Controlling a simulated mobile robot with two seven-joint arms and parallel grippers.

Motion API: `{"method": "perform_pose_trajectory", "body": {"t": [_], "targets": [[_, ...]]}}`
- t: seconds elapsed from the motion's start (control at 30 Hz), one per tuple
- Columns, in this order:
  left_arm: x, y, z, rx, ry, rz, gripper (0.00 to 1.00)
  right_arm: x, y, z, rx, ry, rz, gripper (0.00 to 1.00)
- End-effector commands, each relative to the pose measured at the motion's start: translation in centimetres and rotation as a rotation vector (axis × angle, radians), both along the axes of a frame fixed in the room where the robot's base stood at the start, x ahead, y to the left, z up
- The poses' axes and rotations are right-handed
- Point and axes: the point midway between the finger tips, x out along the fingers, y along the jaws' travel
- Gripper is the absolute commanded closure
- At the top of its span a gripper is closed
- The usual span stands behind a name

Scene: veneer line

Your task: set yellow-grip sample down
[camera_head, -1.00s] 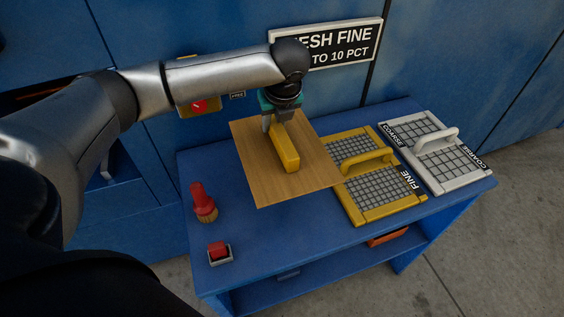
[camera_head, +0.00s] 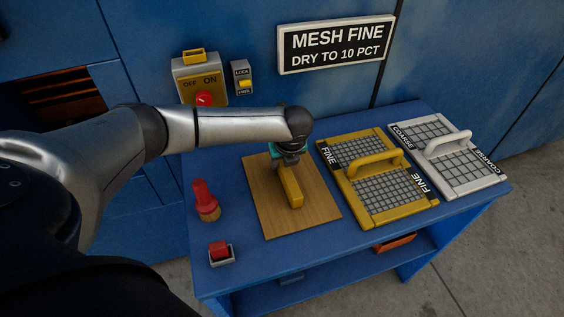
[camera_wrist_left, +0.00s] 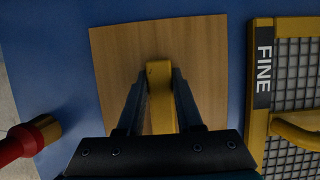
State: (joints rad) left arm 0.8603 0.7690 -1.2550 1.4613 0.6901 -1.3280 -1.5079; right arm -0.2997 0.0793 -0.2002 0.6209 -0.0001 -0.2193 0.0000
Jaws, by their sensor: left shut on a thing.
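The sample is a square sheet of wood veneer (camera_head: 272,209) with a yellow bar grip (camera_head: 291,188) on its top. It appears to lie flat on the blue bench top, left of the yellow FINE mesh frame. My left gripper (camera_head: 286,162) is above the sample, shut on the yellow grip. In the left wrist view the gripper's two dark fingers stand on either side of the yellow grip (camera_wrist_left: 160,95), with the veneer (camera_wrist_left: 115,60) below. The arm and gripper hide part of the veneer's far edge. My right gripper is not in view.
The yellow FINE mesh frame (camera_head: 358,205) is close to the veneer's right, with a grey COARSE mesh frame (camera_head: 490,184) beyond. A control box (camera_head: 188,72) and sign (camera_head: 336,45) are on the wall.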

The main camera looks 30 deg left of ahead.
Motion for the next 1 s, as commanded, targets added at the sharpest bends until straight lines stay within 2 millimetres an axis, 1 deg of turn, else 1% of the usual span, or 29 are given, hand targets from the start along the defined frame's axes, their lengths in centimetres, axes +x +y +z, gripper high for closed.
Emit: {"method": "perform_pose_trajectory", "body": {"t": [0.2,0.23,0.4,0.5,0.77,0.87,1.0], "targets": [[0.0,0.0,-0.1,0.0,0.0,0.001,1.0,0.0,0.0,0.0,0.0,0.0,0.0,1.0],[0.0,0.0,-0.2,0.0,0.0,0.001,0.64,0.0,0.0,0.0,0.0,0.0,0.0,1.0],[0.0,0.0,-0.1,0.0,0.0,0.0,0.45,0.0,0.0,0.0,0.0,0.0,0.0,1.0],[0.0,0.0,-0.1,0.0,0.0,0.0,0.35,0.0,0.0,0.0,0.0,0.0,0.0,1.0],[0.0,0.0,0.0,0.001,-0.001,0.0,0.35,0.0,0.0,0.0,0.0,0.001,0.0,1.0],[-0.1,-0.2,0.7,-0.001,-0.001,-0.001,0.35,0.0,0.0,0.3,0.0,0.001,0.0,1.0],[-0.6,-0.7,2.7,-0.001,-0.001,-0.002,0.35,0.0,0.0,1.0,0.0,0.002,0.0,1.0]]}}
